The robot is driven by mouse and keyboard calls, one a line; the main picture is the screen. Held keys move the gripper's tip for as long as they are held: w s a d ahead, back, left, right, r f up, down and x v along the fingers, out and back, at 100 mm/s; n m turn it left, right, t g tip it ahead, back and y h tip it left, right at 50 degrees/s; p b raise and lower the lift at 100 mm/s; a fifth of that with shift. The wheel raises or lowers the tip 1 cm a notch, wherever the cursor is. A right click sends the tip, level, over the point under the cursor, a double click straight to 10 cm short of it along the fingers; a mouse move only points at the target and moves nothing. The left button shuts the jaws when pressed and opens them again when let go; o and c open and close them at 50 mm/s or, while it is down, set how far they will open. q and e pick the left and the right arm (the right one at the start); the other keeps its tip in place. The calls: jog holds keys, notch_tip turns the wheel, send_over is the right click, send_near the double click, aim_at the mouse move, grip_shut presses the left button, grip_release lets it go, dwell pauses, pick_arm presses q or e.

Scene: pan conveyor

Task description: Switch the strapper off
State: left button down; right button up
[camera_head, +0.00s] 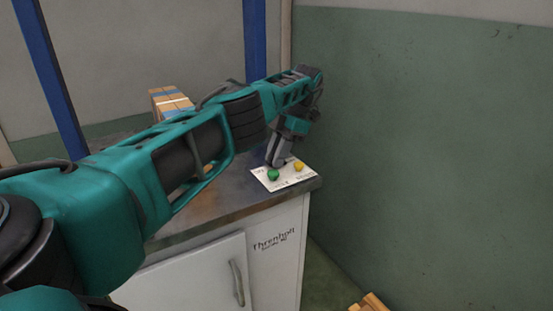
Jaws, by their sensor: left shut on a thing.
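The strapper is a white cabinet (270,262) with a dark metal top and the label "Threnholt". A white control panel (285,182) lies on the right corner of its top. A green button (272,175) and a yellow button (299,166) stand on the panel. My left gripper (276,162) points down at the panel's back left part, just behind the green button. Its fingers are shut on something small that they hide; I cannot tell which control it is. My right gripper is not in view.
A stack of cardboard boxes (166,101) with bands stands behind my left arm. Blue posts (50,75) frame the back. A green wall (430,140) rises right of the cabinet. A wooden piece (372,302) shows at the bottom edge.

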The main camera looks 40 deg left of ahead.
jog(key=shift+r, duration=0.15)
pick_arm(q)
jog(key=c, duration=1)
grip_release()
jog(key=shift+o, duration=0.2)
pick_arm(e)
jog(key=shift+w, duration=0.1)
pick_arm(q)
notch_tip(320, 180, up, 20)
jog(key=p, duration=1.2)
jog(key=shift+p, duration=0.3)
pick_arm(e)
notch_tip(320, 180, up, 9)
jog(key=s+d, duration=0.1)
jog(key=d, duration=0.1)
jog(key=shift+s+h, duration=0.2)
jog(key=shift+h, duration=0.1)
pick_arm(q)
jog(key=shift+d+f, duration=0.1)
jog(key=shift+f, duration=0.05)
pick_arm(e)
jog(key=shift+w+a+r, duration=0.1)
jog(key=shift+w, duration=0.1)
